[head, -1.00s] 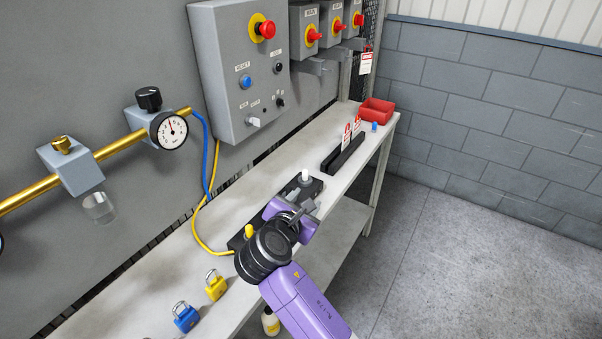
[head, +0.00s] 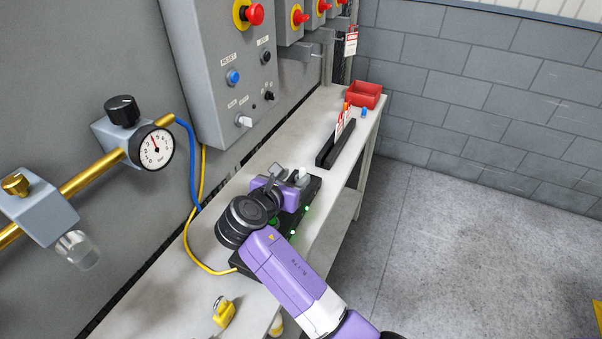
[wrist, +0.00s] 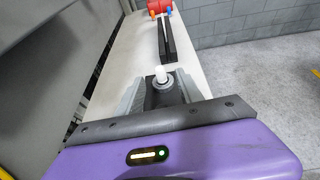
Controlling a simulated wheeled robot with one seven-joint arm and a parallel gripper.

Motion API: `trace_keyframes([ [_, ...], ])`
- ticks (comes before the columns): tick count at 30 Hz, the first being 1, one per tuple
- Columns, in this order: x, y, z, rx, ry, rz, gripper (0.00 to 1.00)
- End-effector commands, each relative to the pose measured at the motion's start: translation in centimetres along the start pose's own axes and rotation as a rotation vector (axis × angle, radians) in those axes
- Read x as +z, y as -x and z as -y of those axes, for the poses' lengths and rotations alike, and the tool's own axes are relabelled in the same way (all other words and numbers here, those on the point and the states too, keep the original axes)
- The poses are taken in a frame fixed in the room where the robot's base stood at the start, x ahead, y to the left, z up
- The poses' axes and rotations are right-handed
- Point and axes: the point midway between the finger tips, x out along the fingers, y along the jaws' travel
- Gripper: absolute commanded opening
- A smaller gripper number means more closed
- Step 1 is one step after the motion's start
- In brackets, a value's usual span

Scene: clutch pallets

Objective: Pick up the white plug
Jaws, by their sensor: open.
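The white plug (head: 300,176) stands upright at the far end of a black socket strip (head: 313,190) on the bench. In the wrist view the white plug (wrist: 160,74) shows its pale top above a round grey collar, roughly midway between my two fingers. My gripper (head: 288,178) is open, with its fingers close to the plug; the wrist view shows the gripper (wrist: 159,90) with one finger on each side. I cannot tell whether either finger touches the plug. My arm hides much of the strip.
A black rack (head: 337,145) with tags lies farther along the bench, before a red bin (head: 364,95). A grey control box (head: 215,70) stands at the left. A yellow cable (head: 190,240) runs to the strip. A yellow padlock (head: 224,314) lies nearer.

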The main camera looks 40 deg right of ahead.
Motion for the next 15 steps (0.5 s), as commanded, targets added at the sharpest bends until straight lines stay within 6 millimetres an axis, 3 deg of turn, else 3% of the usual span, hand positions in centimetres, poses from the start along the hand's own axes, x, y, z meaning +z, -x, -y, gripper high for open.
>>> trace_keyframes([
  [9,-0.2,-4.2,-0.1,-0.002,0.001,-0.001,0.43],
  [15,-0.3,-4.8,-0.1,0.000,0.000,-0.001,0.43],
])
